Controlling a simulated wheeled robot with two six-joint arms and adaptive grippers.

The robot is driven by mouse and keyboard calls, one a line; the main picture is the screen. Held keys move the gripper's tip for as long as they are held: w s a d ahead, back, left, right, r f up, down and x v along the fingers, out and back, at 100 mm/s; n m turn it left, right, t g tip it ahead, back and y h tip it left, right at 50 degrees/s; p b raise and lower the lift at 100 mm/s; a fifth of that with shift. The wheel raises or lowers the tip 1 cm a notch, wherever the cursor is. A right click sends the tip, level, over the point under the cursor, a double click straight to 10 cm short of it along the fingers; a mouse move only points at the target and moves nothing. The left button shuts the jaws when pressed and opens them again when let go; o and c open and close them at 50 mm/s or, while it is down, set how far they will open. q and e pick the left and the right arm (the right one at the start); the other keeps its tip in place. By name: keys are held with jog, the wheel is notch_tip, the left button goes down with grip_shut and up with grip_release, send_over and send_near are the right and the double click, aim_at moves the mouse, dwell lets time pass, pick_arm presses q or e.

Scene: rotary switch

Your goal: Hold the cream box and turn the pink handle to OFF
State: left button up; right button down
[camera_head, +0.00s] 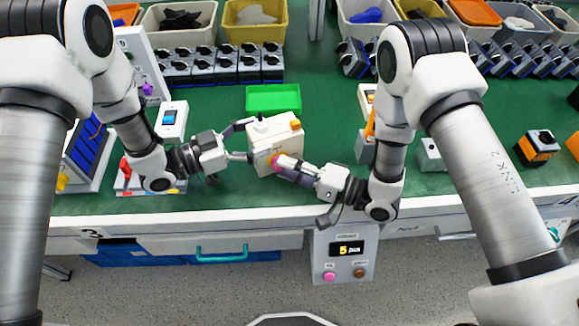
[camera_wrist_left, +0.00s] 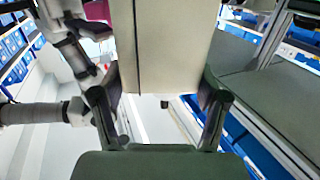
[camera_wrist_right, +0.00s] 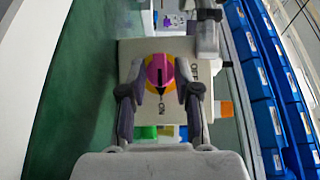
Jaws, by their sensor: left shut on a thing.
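The cream box (camera_head: 266,140) is held above the green table; it also fills the top of the left wrist view (camera_wrist_left: 175,45). My left gripper (camera_head: 246,141) is shut on it from the left, a finger on each side. The pink handle (camera_wrist_right: 160,72) sits on a yellow disc on the box face. Its dark mark points toward the ON label; the OFF label is to the right of it in the right wrist view. My right gripper (camera_wrist_right: 160,80) is open, its fingers on either side of the handle with small gaps visible. In the head view its fingers partly hide the handle.
A green tray (camera_head: 273,98) lies behind the box. Rows of grey switches (camera_head: 222,66) and parts bins (camera_head: 255,22) stand at the back. A counter panel (camera_head: 345,255) hangs at the table's front edge.

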dwell(0.3)
jog(key=n+h, duration=0.1)
jog(key=n+g+h, duration=0.1)
jog(key=shift+a+r+n+h, duration=0.1)
jog(key=shift+r+n+h, duration=0.2)
jog(key=shift+n+h, duration=0.1)
jog(key=shift+s+a+r+n+h, duration=0.1)
jog(key=shift+n+h, duration=0.7)
jog(key=shift+h, duration=0.3)
jog(key=c, duration=1.2)
grip_release()
jog(key=shift+o, duration=0.2)
